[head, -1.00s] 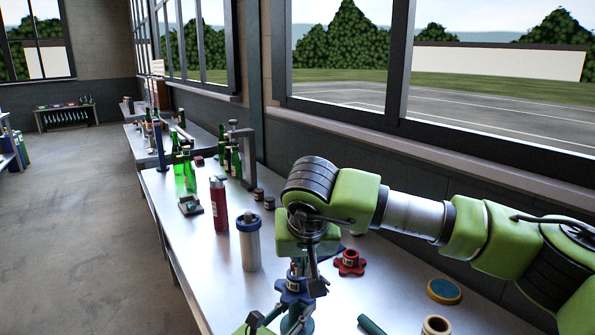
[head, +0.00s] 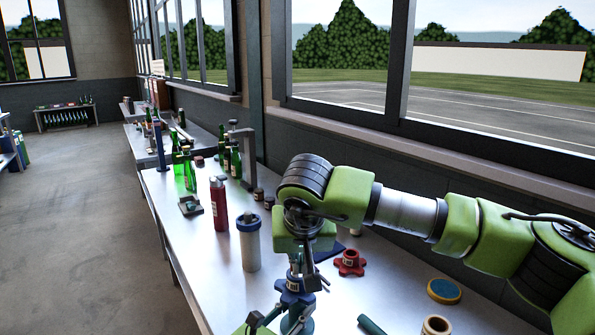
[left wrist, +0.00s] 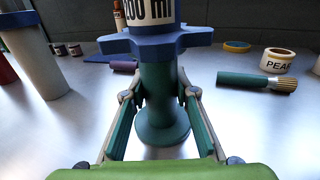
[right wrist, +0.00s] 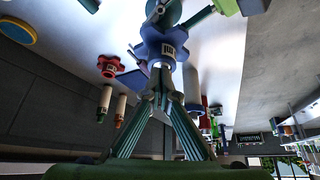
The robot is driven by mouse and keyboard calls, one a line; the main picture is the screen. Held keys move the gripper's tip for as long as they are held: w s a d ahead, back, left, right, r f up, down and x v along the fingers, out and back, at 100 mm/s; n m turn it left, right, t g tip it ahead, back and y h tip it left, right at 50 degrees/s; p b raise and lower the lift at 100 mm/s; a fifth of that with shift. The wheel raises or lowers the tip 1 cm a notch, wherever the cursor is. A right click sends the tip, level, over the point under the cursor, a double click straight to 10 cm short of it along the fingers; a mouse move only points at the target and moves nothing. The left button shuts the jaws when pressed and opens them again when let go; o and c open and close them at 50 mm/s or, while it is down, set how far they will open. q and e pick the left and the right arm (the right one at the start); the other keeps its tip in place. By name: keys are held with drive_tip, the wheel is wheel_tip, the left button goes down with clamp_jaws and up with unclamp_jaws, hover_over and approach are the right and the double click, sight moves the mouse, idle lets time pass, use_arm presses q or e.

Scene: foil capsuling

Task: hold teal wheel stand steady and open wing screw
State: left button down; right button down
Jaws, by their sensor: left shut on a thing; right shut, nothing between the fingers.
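The teal wheel stand (head: 298,325) stands upright on the table in the head view, with a blue star-shaped wheel (head: 290,292) on top. In the left wrist view, the wheel (left wrist: 155,43) carries a white-labelled part (left wrist: 150,10) marked in ml. My left gripper (left wrist: 162,98) is shut around the stand's teal column (left wrist: 160,75), below the wheel. My right gripper (right wrist: 161,72) points down at the wheel's labelled centre (right wrist: 168,50), its fingers together and empty; whether it touches is unclear. I cannot make out the wing screw separately.
A red star wheel (head: 349,262) and a yellow-blue disc (head: 443,291) lie to the right. A blue-capped white cylinder (head: 250,245) and a red bottle (head: 219,205) stand to the left. A teal-handled brush (left wrist: 250,83) and a labelled ring (left wrist: 278,61) lie near the stand.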

drive_tip(key=shift+a, duration=0.7)
idle(0.7)
drive_tip(key=shift+s, duration=0.15)
drive_tip(key=shift+s, duration=0.25)
wheel_tip(320, 180, up, 6)
idle(0.5)
use_arm(q)
drive_tip(key=c, duration=1.6)
unclamp_jaws()
drive_tip(key=shift+o, duration=0.2)
